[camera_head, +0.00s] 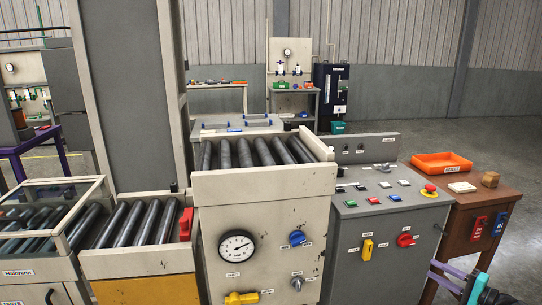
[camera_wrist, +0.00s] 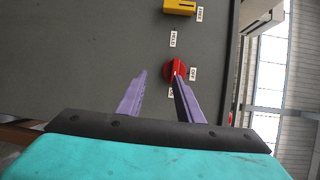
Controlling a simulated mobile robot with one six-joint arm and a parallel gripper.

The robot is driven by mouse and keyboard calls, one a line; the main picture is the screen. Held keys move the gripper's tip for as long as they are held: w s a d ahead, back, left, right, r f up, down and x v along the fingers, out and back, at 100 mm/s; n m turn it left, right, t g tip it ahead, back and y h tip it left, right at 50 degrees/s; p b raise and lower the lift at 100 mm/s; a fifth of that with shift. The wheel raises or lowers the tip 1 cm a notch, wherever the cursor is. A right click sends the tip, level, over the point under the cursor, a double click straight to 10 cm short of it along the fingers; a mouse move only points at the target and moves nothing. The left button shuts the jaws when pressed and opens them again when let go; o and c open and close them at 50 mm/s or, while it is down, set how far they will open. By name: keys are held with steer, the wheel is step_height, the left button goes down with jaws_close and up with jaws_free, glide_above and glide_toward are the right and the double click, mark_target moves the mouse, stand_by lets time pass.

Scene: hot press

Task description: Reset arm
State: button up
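My gripper (camera_wrist: 158,78) shows in the wrist view with its two purple fingers apart and nothing held between them. It faces the grey front panel of the control cabinet. A red rotary knob (camera_wrist: 175,70) lies just beyond the tip of the right finger, which overlaps its lower part; I cannot tell whether they touch. In the head view my gripper (camera_head: 436,277) is at the lower right, right of and below the red knob (camera_head: 405,240). A yellow switch (camera_wrist: 179,6) sits on the same panel, also seen in the head view (camera_head: 367,249).
The control cabinet (camera_head: 345,275) has several buttons and a red emergency stop (camera_head: 429,190) on top. A brown table (camera_head: 480,208) with an orange tray (camera_head: 441,163) stands to its right. The press housing (camera_head: 265,255) with rollers and a gauge stands left. Open floor lies at far right.

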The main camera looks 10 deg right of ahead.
steer(key=w+a+f+n+g+y+p, duration=0.1)
steer(key=w+a+f+g, duration=0.15)
steer(key=a+f, duration=0.55)
steer(key=w+a+f+n+g+y+p, duration=0.1)
steer(key=w+a+f+g, duration=0.2)
steer(key=a, duration=0.9)
steer(key=w+a+f+n+g+y+p, duration=0.1)
steer(key=a+f+g, duration=0.2)
steer(key=a+f, duration=0.6)
steer(key=s+a+f+n+g+h+p, duration=0.1)
steer(key=s+a+f+n+g, duration=0.15)
steer(key=s+a, duration=0.4)
steer(key=s+a+f+n+g+h+p, duration=0.1)
steer(key=s+a+f+g, duration=0.25)
steer(key=a, duration=0.65)
steer(key=s+a+f+n+g+h+p, duration=0.1)
steer(key=s+a+f+n+g, duration=0.15)
steer(key=s+a, duration=0.4)
steer(key=s+a+f+n+g+h+p, duration=0.1)
steer(key=s+a+n+g+h, duration=0.1)
steer(key=s, duration=0.4)
steer(key=s+a+f+n+g+h+p, duration=0.1)
steer(key=s+a+n+g+h, duration=0.1)
steer(key=s, duration=0.5)
steer(key=shift+s+a+n+h, duration=0.3)
steer(key=shift+a+n+h, duration=0.3)
steer(key=shift+a+h, duration=0.45)
